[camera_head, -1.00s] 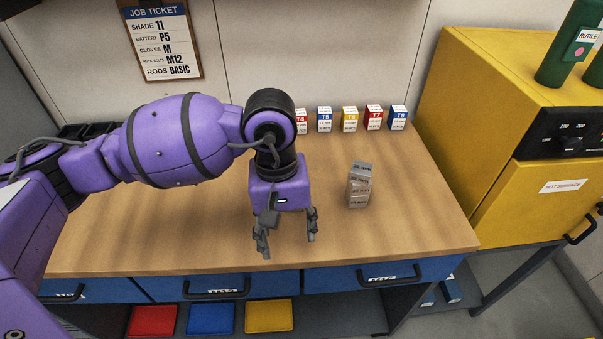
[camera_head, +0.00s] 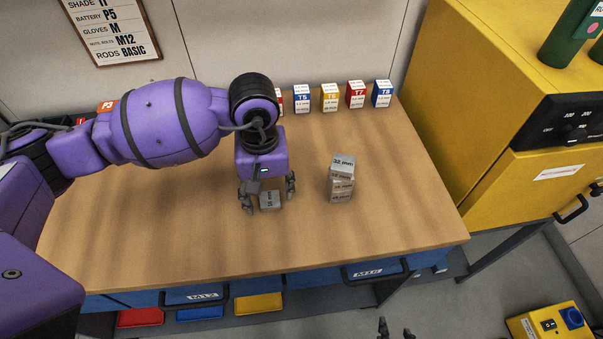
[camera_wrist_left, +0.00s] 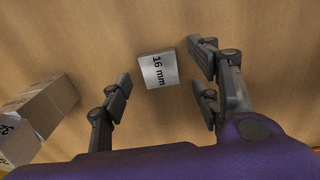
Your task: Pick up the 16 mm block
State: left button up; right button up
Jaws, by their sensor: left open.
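The 16 mm block (camera_head: 269,200) is a small grey metal block lying flat on the wooden bench. Its "16 mm" label reads clearly on the block in the left wrist view (camera_wrist_left: 157,70). My left gripper (camera_head: 268,194) is open and empty, pointing down over the block. In the left wrist view its fingers (camera_wrist_left: 162,80) stand on either side of the block with gaps; I cannot tell their exact height above the bench. Two dark fingertips of my right gripper (camera_head: 396,332) show at the bottom edge; the rest is out of view.
A slightly uneven stack of grey blocks (camera_head: 342,182), the top one marked 32 mm, stands right of my left gripper. Labelled boxes (camera_head: 330,97) line the back of the bench (camera_head: 400,215). A yellow cabinet (camera_head: 480,100) stands at the right. The bench front is clear.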

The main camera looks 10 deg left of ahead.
pick_arm(q)
jog(key=shift+s+f, duration=0.1)
jog(key=shift+f, duration=0.6)
jog(key=c, duration=1.3)
